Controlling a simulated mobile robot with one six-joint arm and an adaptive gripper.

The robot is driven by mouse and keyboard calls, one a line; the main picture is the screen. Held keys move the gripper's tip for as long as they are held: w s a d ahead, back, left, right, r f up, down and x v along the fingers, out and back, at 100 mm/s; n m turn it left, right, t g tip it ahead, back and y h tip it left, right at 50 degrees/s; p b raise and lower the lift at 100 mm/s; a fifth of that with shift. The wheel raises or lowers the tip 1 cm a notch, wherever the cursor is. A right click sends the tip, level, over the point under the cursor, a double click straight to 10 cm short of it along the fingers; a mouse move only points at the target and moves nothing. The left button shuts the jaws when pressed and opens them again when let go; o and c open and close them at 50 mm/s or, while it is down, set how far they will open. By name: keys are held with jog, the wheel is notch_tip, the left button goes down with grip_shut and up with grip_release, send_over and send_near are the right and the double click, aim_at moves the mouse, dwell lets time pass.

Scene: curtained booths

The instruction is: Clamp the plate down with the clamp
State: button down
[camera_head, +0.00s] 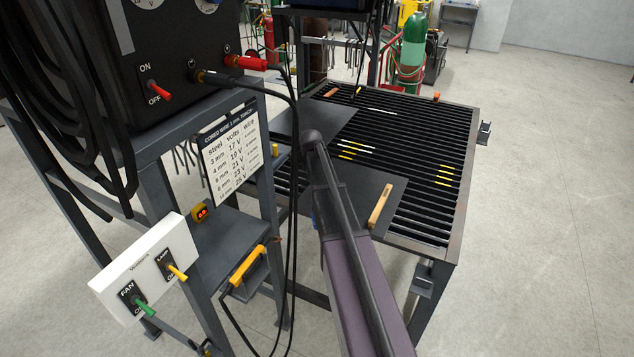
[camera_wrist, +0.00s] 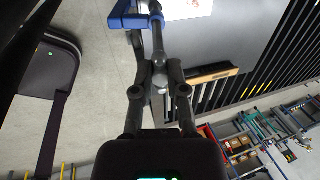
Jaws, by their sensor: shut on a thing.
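My gripper (camera_wrist: 160,82) is shut on the grey rod of a clamp with a blue frame (camera_wrist: 128,16) in the wrist view. The blue frame is at the plate's edge; I cannot tell whether it touches the plate or table. A flat dark plate (camera_head: 362,190) lies on the slatted table (camera_head: 455,190), at its near end, and shows as a grey sheet in the wrist view (camera_wrist: 225,40). In the head view my arm hides the gripper and most of the clamp. A wooden-handled tool (camera_head: 380,206) lies on the plate near its right edge.
A second dark sheet (camera_head: 318,118) lies farther back on the table. Several yellow and white rods lie on the slats. A black machine (camera_head: 170,50) with hanging cables stands at left, beside a white switch box (camera_head: 145,265). The floor at right is clear.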

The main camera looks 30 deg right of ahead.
jog(key=m, duration=0.6)
jog(key=shift+a, duration=0.1)
dwell(0.3)
jog(key=c, duration=0.6)
grip_release()
jog(key=shift+r, duration=0.1)
jog(key=shift+p+v, duration=1.45)
jog(key=shift+p, duration=0.05)
